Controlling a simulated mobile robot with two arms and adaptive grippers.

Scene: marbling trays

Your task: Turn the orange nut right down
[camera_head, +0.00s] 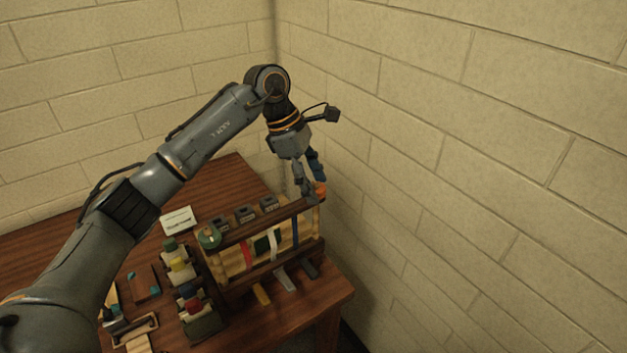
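The orange nut (320,189) is small and sits at the top of the right end post of a wooden press-like frame (236,280). My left gripper (315,188) points down at it from above, with its fingertips at the nut. One grey finger is on the nut's left and a blue-tipped finger is above it. The fingers stand apart, but I cannot tell whether they touch or grip the nut. My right gripper is out of view.
The frame holds coloured strips and stands near the wooden table's (336,290) right edge. Jars in holders (179,262) and a small tray (134,331) lie left. A block wall (420,200) is close on the right.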

